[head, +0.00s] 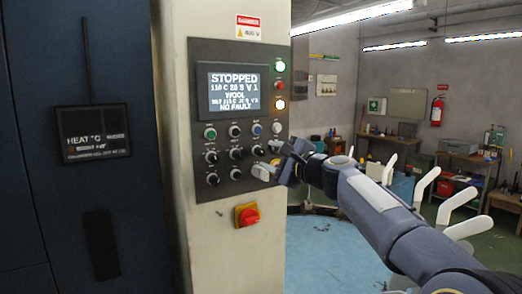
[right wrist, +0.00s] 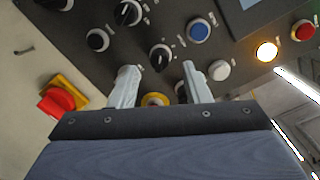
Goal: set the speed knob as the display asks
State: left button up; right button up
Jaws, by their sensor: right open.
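The control panel (head: 223,58) carries a lit display (head: 234,90) reading STOPPED, a line like "110 C 20 S V 1", WOOL, a blurred settings line and NO FAULT. Several black knobs (head: 236,153) sit below it; their labels are too small to tell which is the speed knob. My right gripper (head: 268,161) is at the panel's lower right, open. In the right wrist view its fingers (right wrist: 160,82) are apart with nothing gripped. A black knob (right wrist: 160,57) shows just beyond the fingertips, and a yellow-ringed part (right wrist: 155,99) shows between the fingers. My left gripper is out of view.
A blue button (right wrist: 199,30) and a white button (right wrist: 219,70) sit near the fingers. A red switch on yellow (head: 248,215) is below the panel. A dark cabinet (head: 60,210) stands left.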

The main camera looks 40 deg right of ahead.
aim_at(260, 152)
jog(key=shift+w+p, duration=0.3)
jog(key=shift+w, duration=1.05)
grip_shut()
